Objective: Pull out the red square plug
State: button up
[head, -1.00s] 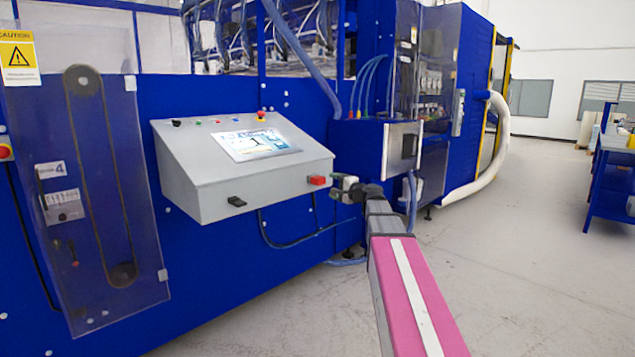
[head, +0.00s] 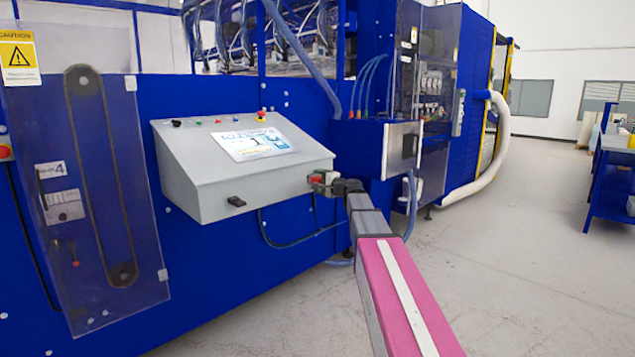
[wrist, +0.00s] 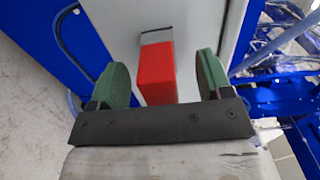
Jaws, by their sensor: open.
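The red square plug (wrist: 157,75) sticks out from the grey control box and shows between my fingers in the wrist view. In the head view the plug (head: 319,177) sits at the right end of the box front, partly hidden by my gripper. My gripper (wrist: 161,85) is open, with one green finger pad on each side of the plug. A gap shows on both sides, wider on the right. In the head view my gripper (head: 330,183) is right at the plug.
The grey control box (head: 185,165) has a screen (head: 254,144), buttons on top and a black plug (head: 236,201) at its lower front. A blue machine wall stands behind it. A black cable (head: 285,244) hangs below. Open floor lies to the right.

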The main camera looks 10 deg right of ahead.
dwell(0.9)
grip_shut()
jog(key=v, duration=0.6)
dwell(1.4)
